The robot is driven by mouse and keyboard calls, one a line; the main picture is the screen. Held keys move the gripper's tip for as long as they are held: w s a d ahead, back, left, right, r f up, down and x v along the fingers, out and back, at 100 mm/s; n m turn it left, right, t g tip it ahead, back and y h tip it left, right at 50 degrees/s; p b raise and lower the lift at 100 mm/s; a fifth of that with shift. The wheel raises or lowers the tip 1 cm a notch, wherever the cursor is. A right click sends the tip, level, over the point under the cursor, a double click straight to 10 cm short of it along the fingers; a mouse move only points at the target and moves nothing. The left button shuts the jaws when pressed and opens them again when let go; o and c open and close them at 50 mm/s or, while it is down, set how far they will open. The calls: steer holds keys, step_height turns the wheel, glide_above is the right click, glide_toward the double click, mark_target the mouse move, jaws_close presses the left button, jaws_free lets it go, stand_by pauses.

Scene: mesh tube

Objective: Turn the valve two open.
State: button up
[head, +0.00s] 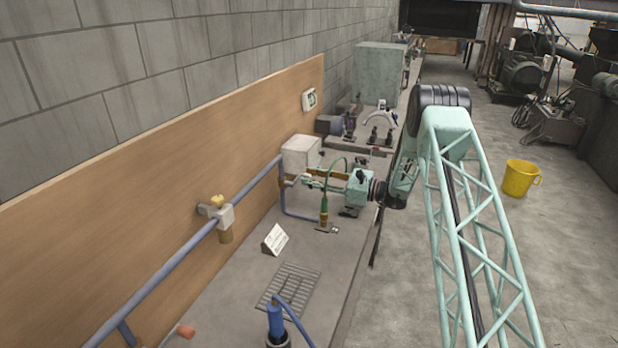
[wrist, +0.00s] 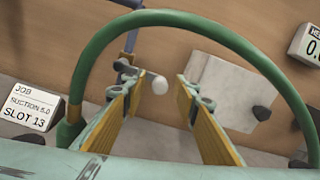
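A blue-grey pipe (head: 165,273) runs along the wooden board and bends down beside my gripper (head: 305,179). A valve fitting with a yellow top (head: 219,212) sits on the pipe, nearer the camera. An orange knob (head: 186,331) shows at the lower edge. No number shows on any of them, so I cannot tell which is valve two. In the wrist view my gripper (wrist: 155,82) is open, its yellow-padded fingers apart. A pale round knob (wrist: 159,84) appears between the fingertips, in line with the gap; its contact and distance are unclear. Part of the pipe (wrist: 132,40) shows behind.
A green hose (wrist: 103,48) arches around the fingers. A pale box (head: 301,152) stands just beyond my gripper. A printed card (head: 275,239), a grate (head: 290,288) and a blue tool (head: 276,322) are on the bench. A meter (head: 309,99) hangs on the board.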

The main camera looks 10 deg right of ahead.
steer(key=shift+w+a, duration=0.2)
steer(key=shift+a, duration=0.15)
steer(key=shift+c, duration=0.3)
jaws_close()
